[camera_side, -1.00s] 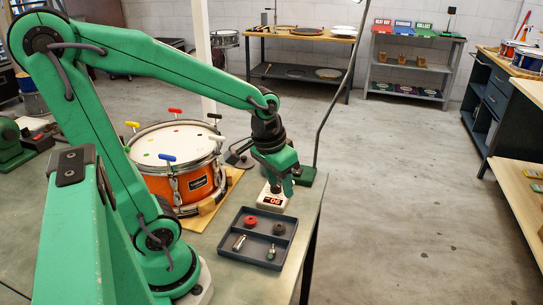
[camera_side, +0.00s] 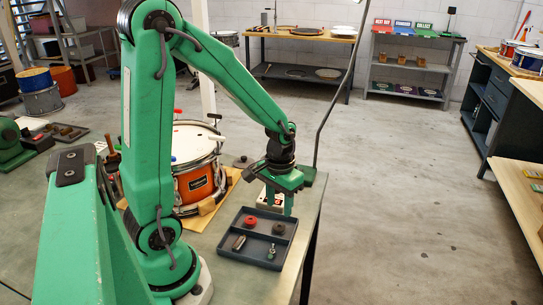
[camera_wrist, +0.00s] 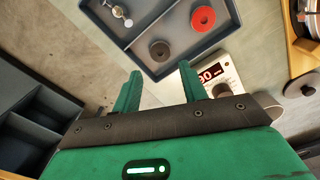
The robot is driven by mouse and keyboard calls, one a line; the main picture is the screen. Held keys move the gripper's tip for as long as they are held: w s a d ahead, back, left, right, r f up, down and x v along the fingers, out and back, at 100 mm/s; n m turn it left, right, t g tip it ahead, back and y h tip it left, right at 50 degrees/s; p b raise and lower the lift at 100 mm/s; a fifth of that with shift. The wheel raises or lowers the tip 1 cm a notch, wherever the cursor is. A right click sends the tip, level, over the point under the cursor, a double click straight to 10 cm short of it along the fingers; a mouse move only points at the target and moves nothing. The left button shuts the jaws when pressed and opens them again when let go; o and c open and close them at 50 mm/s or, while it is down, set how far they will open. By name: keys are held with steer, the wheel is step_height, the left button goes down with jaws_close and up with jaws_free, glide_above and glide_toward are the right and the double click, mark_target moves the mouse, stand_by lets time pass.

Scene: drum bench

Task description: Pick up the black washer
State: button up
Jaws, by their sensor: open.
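In the wrist view the black washer (camera_wrist: 160,50) shows just beyond the gap between my fingers, near a tray corner. My gripper (camera_side: 279,205) points down at the back of the tray, above and behind the washer. Its two green fingers (camera_wrist: 160,73) are apart in the wrist view, with nothing between them.
Small metal parts (camera_side: 271,252) sit in the front compartments. A box with a lit display (camera_wrist: 209,72) stands behind the tray, partly hidden by my gripper. An orange drum (camera_side: 195,184) stands back left.

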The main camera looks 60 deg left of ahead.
mark_target(279, 226)
steer(key=shift+f, duration=1.05)
steer(key=shift+f, duration=0.1)
steer(key=shift+f, duration=2.5)
steer(key=shift+c, duration=0.4)
steer(key=c, duration=0.7)
